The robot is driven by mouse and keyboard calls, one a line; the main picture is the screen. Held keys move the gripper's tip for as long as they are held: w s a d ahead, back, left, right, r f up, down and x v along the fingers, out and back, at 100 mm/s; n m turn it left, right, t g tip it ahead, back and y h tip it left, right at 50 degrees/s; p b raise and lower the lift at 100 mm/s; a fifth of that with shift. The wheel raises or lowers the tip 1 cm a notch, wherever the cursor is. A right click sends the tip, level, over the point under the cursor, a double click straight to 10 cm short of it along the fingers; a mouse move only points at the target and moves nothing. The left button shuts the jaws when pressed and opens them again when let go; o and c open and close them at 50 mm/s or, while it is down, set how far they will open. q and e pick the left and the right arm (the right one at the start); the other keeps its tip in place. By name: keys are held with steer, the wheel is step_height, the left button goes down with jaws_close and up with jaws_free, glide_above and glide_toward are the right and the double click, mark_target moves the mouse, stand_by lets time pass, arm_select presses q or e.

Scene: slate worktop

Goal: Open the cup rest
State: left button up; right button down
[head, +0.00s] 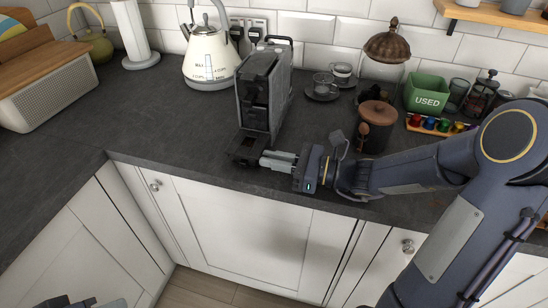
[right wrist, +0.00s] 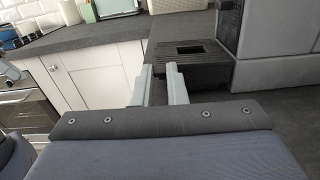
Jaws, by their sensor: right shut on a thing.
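The dark coffee machine (head: 262,92) stands on the worktop. Its cup rest (head: 246,147) is a dark, flat, ribbed platform that juts from the machine's foot towards the worktop's front edge. In the right wrist view the cup rest (right wrist: 205,70) shows a rectangular opening in its top. My right gripper (head: 266,159) comes from the right and is shut on the near right edge of the cup rest. Its two grey fingers (right wrist: 160,72) reach the rest in the right wrist view; the exact contact is partly hidden. Part of my left gripper (head: 78,302) shows at the bottom edge; its fingertips are unclear.
A cream kettle (head: 208,57) stands left of the machine. Cups on saucers (head: 322,90), a wooden-lidded jar (head: 376,125), a capsule rack (head: 436,125) and a green box (head: 425,93) stand to the right.

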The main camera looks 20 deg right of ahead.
steer(key=r+m+p, duration=0.1)
steer(key=p, duration=0.2)
steer(key=r+m+p, duration=0.2)
steer(key=p, duration=0.2)
steer(key=r+m+p, duration=0.1)
steer(key=m+p, duration=0.1)
steer(key=p, duration=0.1)
steer(key=shift+w+d+r, duration=0.3)
steer(key=shift+w+r, duration=0.1)
steer(key=w+d+r+m+p, duration=0.3)
steer(key=w+m+p, duration=0.1)
steer(key=p, duration=0.4)
steer(key=shift+w, duration=0.3)
steer(key=shift+d, duration=0.15)
steer(key=c, duration=1.4)
jaws_free()
steer(key=shift+w, duration=0.1)
steer(key=shift+c, duration=0.2)
